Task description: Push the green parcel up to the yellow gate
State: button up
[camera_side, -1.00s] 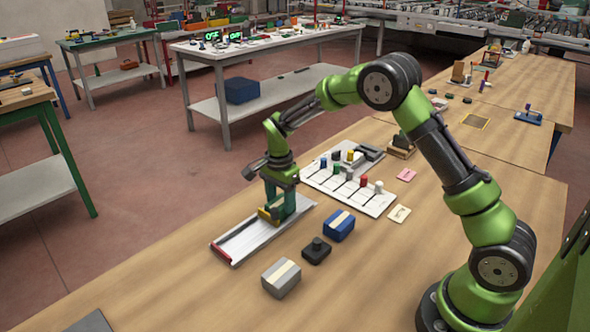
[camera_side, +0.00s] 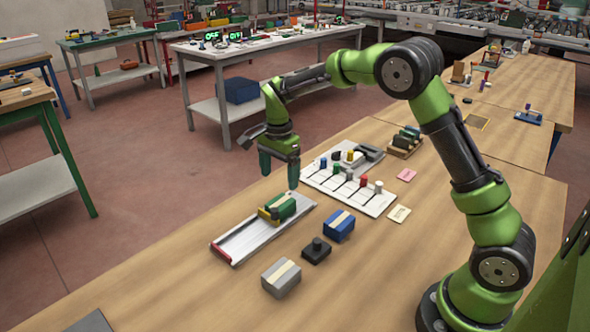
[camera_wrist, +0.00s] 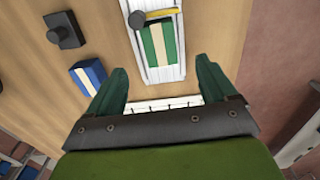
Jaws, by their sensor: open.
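The green parcel (camera_side: 284,207) with a pale stripe lies in the white track (camera_side: 243,240), toward its far end. The yellow gate (camera_side: 267,213) crosses the track directly beside the parcel. In the wrist view the parcel (camera_wrist: 160,44) is up against the yellow gate (camera_wrist: 162,14), or so close that I see no clear gap. My gripper (camera_side: 280,180) is raised above the far end of the track, open and empty, clear of the parcel. Its two green fingers (camera_wrist: 160,82) are spread wide in the wrist view.
A blue parcel (camera_side: 339,225), a black block with a knob (camera_side: 316,250) and a grey parcel (camera_side: 281,278) stand right of the track. A white rack with several coloured pegs (camera_side: 350,190) lies beyond.

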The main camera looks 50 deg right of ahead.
notch_tip(320, 180, up, 9)
jog(key=shift+f, duration=0.1)
dwell(0.4)
jog(key=s+a+r+n+t, duration=0.1)
jog(key=s+n, duration=0.3)
jog(key=s, duration=0.4)
jog(key=s+a+r+n+t+y, duration=0.1)
jog(key=s+a+r+n+t, duration=0.1)
jog(key=s+n, duration=0.3)
jog(key=s+a+r+n+t+y, duration=0.1)
jog(key=s+n+t, duration=0.3)
jog(key=s, duration=0.8)
jog(key=shift+s+a+r+n, duration=0.15)
jog(key=shift+a+r+n, duration=0.3)
jog(key=shift+a, duration=0.2)
